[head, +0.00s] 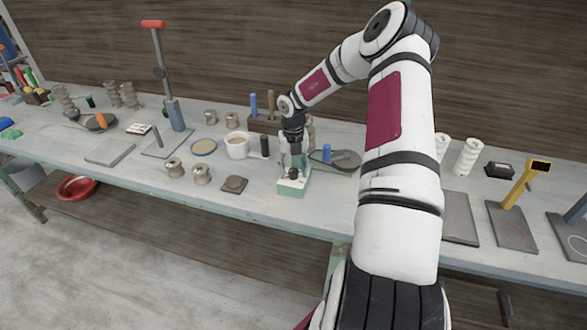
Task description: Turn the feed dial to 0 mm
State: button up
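A small pale green box-like device (291,190) stands near the front edge of the workbench, around the middle of the picture. A dark round knob (293,174) shows on it, which looks like the feed dial. Its markings are too small to read. My gripper (294,164) points down right over the knob, its fingers close to it or around it. I cannot tell whether they touch the knob, or whether they are open or shut. My wrist hides part of what is behind.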

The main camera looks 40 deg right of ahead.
aim_at(293, 170)
jog(key=shift+r, duration=0.1)
notch_tip(293, 170, up, 12)
dwell(0.5)
dwell(0.5)
